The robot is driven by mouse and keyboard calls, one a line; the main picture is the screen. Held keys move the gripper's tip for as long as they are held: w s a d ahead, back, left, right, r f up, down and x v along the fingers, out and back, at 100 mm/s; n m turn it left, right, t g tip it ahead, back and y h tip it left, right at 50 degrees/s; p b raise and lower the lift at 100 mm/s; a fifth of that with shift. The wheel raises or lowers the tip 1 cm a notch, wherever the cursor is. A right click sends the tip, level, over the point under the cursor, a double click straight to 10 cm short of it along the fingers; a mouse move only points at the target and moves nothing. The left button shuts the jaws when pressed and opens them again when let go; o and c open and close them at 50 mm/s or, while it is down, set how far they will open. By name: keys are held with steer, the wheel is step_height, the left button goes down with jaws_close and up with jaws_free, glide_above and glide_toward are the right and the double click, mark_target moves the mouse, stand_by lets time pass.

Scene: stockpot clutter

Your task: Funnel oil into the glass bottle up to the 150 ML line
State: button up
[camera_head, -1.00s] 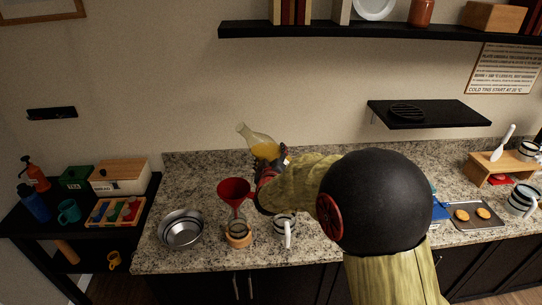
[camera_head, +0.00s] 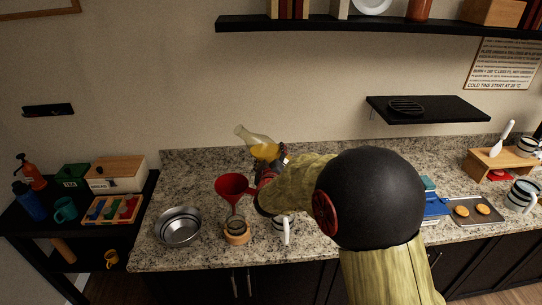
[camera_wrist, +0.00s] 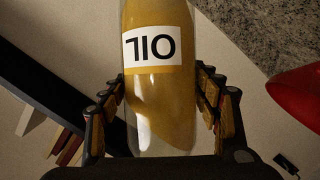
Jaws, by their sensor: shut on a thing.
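My gripper (camera_wrist: 160,110) is shut on the oil bottle, a clear carafe of yellow oil (camera_head: 264,151) with a white OIL label (camera_wrist: 152,50). It holds the bottle in the air, tilted with its mouth up to the left, above and to the right of the funnel. The red funnel (camera_head: 232,184) stands over a small glass bottle (camera_head: 237,226) in a wooden collar (camera_head: 236,237) on the counter. Part of the funnel shows at the right of the wrist view (camera_wrist: 298,95). The 150 ML line and any oil in the glass bottle are too small to make out.
A metal bowl (camera_head: 178,227) stands left of the funnel. A striped mug (camera_head: 281,227) stands close on its right, partly behind my arm. A tray with cookies (camera_head: 472,210) lies farther right. A black shelf (camera_head: 380,28) hangs above.

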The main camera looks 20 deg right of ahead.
steer(key=shift+d+f+b, duration=0.2)
steer(key=shift+f+b, duration=0.35)
steer(key=shift+d+n, duration=0.1)
steer(key=shift+n, duration=0.2)
steer(key=shift+d+f, duration=0.2)
steer(key=shift+d, duration=0.05)
steer(key=shift+d+f+n+h+b, duration=0.15)
steer(key=shift+d+n+h+b, duration=0.15)
steer(key=shift+n+h+b, duration=0.15)
steer(key=shift+d+f+n+t+b, duration=0.25)
steer(key=shift+d+n+t+b, duration=0.15)
steer(key=shift+n+t, duration=0.1)
steer(key=shift+d+f+n+t+h+b, duration=0.25)
steer(key=shift+d+f+n+t+b, duration=0.15)
steer(key=shift+d+f+n+b, duration=0.35)
steer(key=shift+a+r, duration=0.1)
steer(key=shift+a, duration=0.1)
steer(key=shift+d+f+n+t+b, duration=0.2)
steer(key=shift+f+n+b, duration=0.4)
steer(key=shift+b, duration=0.6)
steer(key=shift+d+f+n+t+b, duration=0.2)
steer(key=shift+f+n+b, duration=0.15)
steer(key=shift+n+b, duration=0.6)
steer(key=shift+s+h+b, duration=0.1)
steer(key=shift+h+b, duration=0.2)
steer(key=shift+b, duration=0.2)
stand_by(2.3)
